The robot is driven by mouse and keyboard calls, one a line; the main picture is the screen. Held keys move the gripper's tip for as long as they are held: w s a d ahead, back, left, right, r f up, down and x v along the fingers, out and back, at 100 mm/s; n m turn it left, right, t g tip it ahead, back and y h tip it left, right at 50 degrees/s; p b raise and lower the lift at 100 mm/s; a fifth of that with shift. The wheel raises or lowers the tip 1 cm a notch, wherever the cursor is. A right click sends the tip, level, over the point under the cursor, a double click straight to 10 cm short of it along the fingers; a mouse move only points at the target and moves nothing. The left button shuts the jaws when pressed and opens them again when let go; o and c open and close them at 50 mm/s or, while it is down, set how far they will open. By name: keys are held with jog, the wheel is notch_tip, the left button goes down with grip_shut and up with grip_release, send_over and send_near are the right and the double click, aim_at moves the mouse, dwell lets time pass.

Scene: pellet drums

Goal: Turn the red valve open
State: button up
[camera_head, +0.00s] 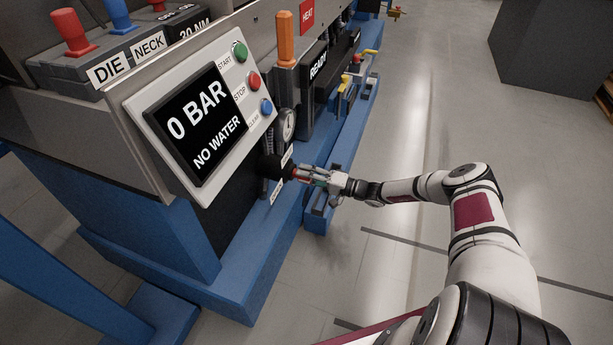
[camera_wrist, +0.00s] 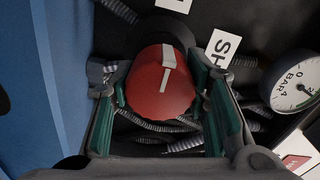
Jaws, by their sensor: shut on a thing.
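The red valve (camera_wrist: 160,95) is a round scalloped knob with a white stripe across its top, mounted on a black body. In the wrist view the stripe runs nearly straight up from the knob's middle. My gripper (camera_wrist: 162,102) has its green-padded fingers on both sides of the knob, shut on it. In the head view my gripper (camera_head: 312,176) reaches the machine's side from the right, and only a little of the red valve (camera_head: 298,174) shows. A white label, partly readable as "SH", sits right of the valve in the wrist view.
A control panel screen (camera_head: 203,125) reads "0 BAR" and "NO WATER". A round pressure gauge (camera_wrist: 295,84) is right of the valve, its dial partly visible. Ribbed hoses run behind the valve. A blue machine base (camera_head: 240,280) lies below; the floor on the right is open.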

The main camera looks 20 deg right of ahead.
dwell(0.3)
jog(key=o, duration=1.1)
jog(key=shift+o, duration=0.2)
jog(key=v, duration=1.2)
